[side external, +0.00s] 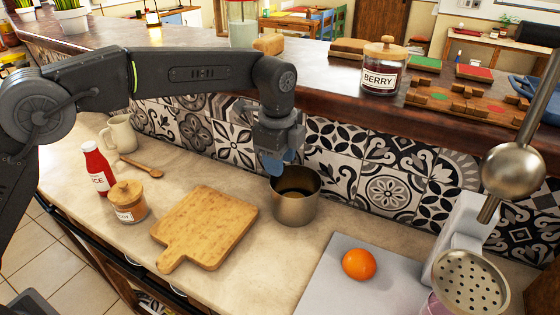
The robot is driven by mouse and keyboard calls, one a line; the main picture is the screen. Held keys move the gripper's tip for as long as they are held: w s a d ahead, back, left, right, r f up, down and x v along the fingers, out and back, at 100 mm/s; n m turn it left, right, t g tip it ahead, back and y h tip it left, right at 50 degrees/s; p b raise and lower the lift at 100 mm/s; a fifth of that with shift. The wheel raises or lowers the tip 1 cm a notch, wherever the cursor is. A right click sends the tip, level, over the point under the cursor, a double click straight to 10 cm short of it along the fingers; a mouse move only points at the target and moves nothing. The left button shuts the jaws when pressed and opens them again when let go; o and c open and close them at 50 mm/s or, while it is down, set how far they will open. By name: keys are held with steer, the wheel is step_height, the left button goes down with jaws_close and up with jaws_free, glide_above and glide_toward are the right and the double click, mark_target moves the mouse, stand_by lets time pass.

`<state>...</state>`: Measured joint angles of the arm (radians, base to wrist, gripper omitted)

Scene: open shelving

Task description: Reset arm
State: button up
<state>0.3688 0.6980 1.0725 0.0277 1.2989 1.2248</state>
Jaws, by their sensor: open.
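My gripper (275,163) hangs from my dark grey arm near the tiled wall, pointing down. It is just above and behind the left rim of a metal pot (296,207). The blue-grey fingers are small and partly overlap the pot's rim in this view. Nothing shows between them. I cannot tell whether they touch the pot. The inside of the pot is dark and looks empty where I can see it.
A wooden cutting board (205,226), spice jar (129,201), red sauce bottle (98,168), mug (120,133) and wooden spoon (142,168) lie left. An orange (359,264) sits on a grey board (325,285). Metal utensils hang right. A berry jar (383,70) stands on the upper ledge.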

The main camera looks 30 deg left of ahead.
steer(key=s+a+r+n+t, duration=0.3)
steer(key=s+a+r+n, duration=0.75)
steer(key=s+a, duration=0.3)
steer(key=s+a+f+n, duration=0.1)
steer(key=s+a+n, duration=0.1)
steer(key=s, duration=0.3)
steer(key=s+a+f+n+t, duration=0.1)
steer(key=s+a+f+n, duration=0.1)
steer(key=s, duration=0.4)
steer(key=s+a+f+n, duration=0.2)
steer(key=s+n, duration=0.2)
steer(key=s, duration=0.1)
steer(key=shift+s+t, duration=0.35)
steer(key=shift+t, duration=0.05)
